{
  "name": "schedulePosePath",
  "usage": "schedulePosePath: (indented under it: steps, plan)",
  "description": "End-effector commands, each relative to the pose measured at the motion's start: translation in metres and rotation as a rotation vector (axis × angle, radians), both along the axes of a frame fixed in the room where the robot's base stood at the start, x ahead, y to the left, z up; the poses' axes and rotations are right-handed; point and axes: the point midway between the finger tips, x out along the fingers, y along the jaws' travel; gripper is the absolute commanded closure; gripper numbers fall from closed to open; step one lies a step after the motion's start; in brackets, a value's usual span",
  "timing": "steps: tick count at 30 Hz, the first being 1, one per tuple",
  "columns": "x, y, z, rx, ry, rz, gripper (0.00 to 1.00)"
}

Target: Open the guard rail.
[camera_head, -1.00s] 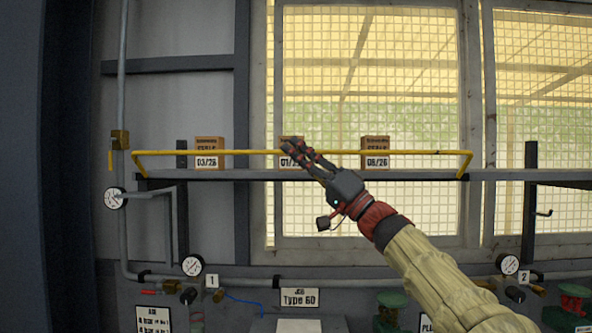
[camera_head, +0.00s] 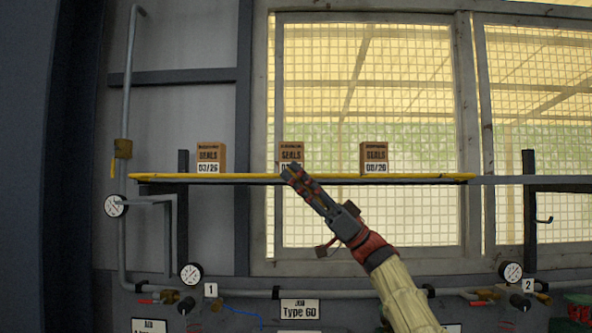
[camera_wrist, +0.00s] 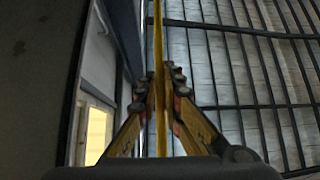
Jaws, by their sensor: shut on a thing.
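The guard rail (camera_head: 410,179) is a long yellow bar across the front of the wall shelf (camera_head: 500,181). In the head view it lies level, in line with the shelf's front edge. My gripper (camera_head: 288,172) is shut on the rail left of its middle. In the wrist view the rail (camera_wrist: 158,35) runs between the two fingers of my gripper (camera_wrist: 160,95). The fingers hide the part of the rail they hold.
Three cardboard seal boxes stand on the shelf: left (camera_head: 210,159), middle (camera_head: 291,153), partly hidden by my gripper, and right (camera_head: 374,159). Pipes with gauges (camera_head: 191,273) run below. A dark post (camera_head: 529,225) with a hook stands at the right.

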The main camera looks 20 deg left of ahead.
Motion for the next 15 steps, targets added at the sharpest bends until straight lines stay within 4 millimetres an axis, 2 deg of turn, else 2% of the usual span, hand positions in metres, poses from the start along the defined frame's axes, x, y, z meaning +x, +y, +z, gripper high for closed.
schedulePosePath:
  steps: [15]
  plan:
    - [0.002, 0.0, -0.013, 0.035, -0.143, -0.003, 1.0]
